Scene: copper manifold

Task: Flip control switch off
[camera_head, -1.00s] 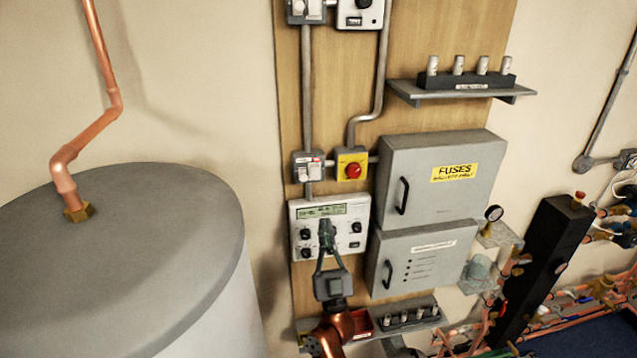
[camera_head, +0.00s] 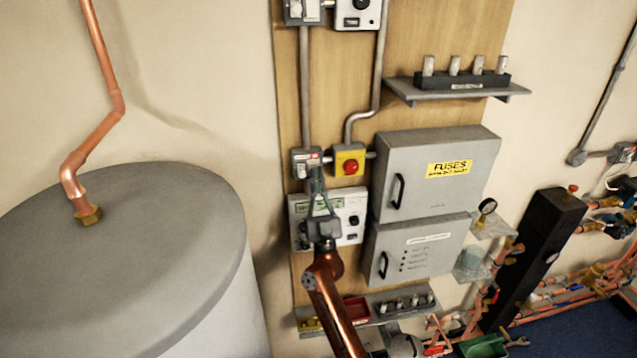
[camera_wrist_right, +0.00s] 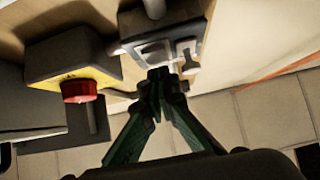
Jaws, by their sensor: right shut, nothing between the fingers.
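A grey switch box (camera_head: 303,158) with light rockers is fixed to the wooden board, left of the yellow box with a red button (camera_head: 348,166). My right gripper (camera_head: 316,172) is shut and empty, its fingertips at the lower right part of the switch box. In the right wrist view the fingertips (camera_wrist_right: 165,78) meet just in front of the switch box (camera_wrist_right: 158,53); I cannot tell whether they touch it. The fingertips partly hide the rockers, and their position is unclear. The white control panel (camera_head: 350,205) is partly hidden behind my gripper. My left gripper is not in view.
The yellow box with the red button (camera_wrist_right: 78,88) is close on the left in the wrist view. A fuse cabinet (camera_head: 420,190) stands right of the gripper. A conduit (camera_head: 305,90) runs above the switch box. A large grey tank (camera_head: 120,230) is at left.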

